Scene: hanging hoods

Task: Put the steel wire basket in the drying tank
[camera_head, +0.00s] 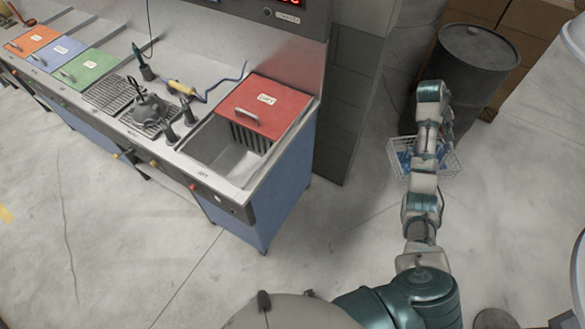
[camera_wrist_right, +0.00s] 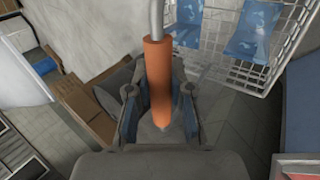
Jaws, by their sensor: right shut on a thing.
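The steel wire basket (camera_head: 452,165) hangs at the right of the head view, below my right forearm, with blue pieces inside. It also shows at the upper right of the right wrist view (camera_wrist_right: 282,52). My right gripper (camera_wrist_right: 159,100) is shut on the basket's orange handle (camera_wrist_right: 157,65). My arm hides the middle of the basket in the head view. The drying tank (camera_head: 222,158) is at the right end of the bench. Its red lid (camera_head: 272,112) covers the rear part, and the front part is open. My left gripper is not in view.
A dark drum (camera_head: 472,65) stands just behind the basket, with cardboard boxes (camera_head: 545,35) beyond. A grey cabinet (camera_head: 355,100) stands behind the bench's right end. Orange, blue and green lids (camera_head: 92,65) lie to the left. Bare floor separates the bench and basket.

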